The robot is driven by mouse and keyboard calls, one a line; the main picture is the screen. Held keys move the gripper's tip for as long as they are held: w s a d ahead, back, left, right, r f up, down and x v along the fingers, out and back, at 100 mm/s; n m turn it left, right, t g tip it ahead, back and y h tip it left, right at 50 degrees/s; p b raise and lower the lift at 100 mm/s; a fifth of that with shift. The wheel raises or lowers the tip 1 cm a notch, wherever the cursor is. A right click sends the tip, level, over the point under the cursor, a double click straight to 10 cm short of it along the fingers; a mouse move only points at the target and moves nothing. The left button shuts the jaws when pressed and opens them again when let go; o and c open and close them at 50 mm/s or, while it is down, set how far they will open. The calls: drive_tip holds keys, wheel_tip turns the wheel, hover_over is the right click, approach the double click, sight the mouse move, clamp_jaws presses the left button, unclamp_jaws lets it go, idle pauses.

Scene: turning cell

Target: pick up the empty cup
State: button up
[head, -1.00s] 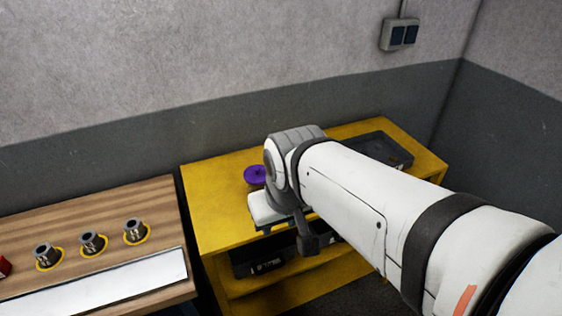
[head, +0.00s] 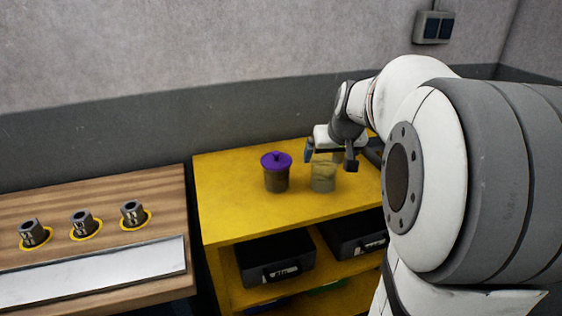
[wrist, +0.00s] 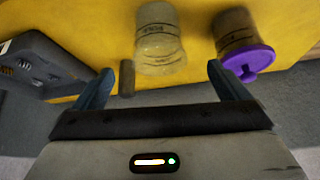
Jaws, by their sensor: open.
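A clear, see-through cup (head: 323,177) stands upright on the yellow bench and looks empty. Beside it on the left stands a brownish cup with a purple lid (head: 276,172). My gripper (head: 330,154) is open and empty, close above and behind the clear cup. In the wrist view the clear cup (wrist: 160,42) lies ahead of the gap between the two fingers (wrist: 163,84), apart from them. The lidded cup (wrist: 243,48) shows there to the right, just beyond the right finger. Part of the clear cup's top is hidden by the gripper in the head view.
The yellow bench (head: 228,208) has free room at its left and front. Black bins (head: 275,260) sit on its lower shelf. A dark tray (wrist: 40,62) lies on the bench's other side. A wooden table (head: 100,195) with several metal parts stands at left.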

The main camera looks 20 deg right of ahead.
sight(324, 167)
drive_tip(key=shift+w+d+f, duration=0.4)
drive_tip(key=shift+d+f, duration=0.05)
drive_tip(key=x, duration=0.6)
drive_tip(key=shift+a+f, duration=0.15)
drive_tip(key=shift+a, duration=0.15)
drive_tip(key=shift+w+f, duration=0.3)
drive_tip(key=shift+f, duration=0.15)
drive_tip(key=shift+c, duration=0.4)
drive_tip(key=c, duration=1)
drive_tip(key=shift+o, duration=0.2)
drive_tip(key=shift+r, duration=0.1)
